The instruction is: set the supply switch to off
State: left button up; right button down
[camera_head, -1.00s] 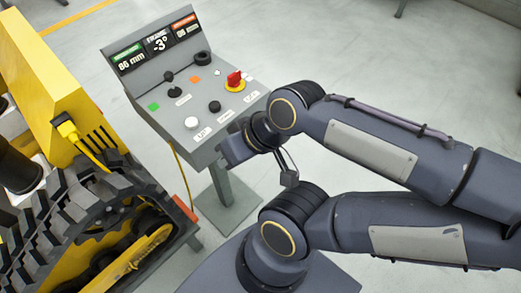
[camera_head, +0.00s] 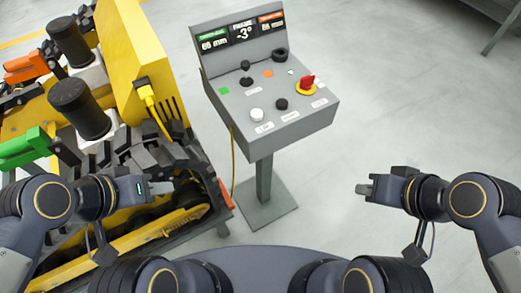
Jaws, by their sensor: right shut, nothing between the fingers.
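The grey control box (camera_head: 325,120) stands on a post, its sloped top facing me. A red-handled rotary switch (camera_head: 307,82) on a yellow round plate sits at the right of its top; it looks like the supply switch, but its label is too small to read. My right gripper (camera_head: 364,189) is shut and empty, below and right of the box, well apart from it, pointing left. My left gripper (camera_head: 168,188) is left of the box's post, in front of the tracked machine, pointing right and apart from the box; its jaw gap is unclear.
The box also carries a display (camera_head: 243,33), a black lever (camera_head: 246,74), a black knob (camera_head: 280,55), a white button (camera_head: 257,115) and a black button (camera_head: 282,104). A yellow tracked machine (camera_head: 135,45) fills the left.

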aim_at(306, 82)
jog(key=i+l+u, duration=0.1)
jog(key=u, duration=0.3)
jog(key=i+l+u, duration=0.1)
jog(key=l+u, duration=0.2)
jog(key=u, duration=0.15)
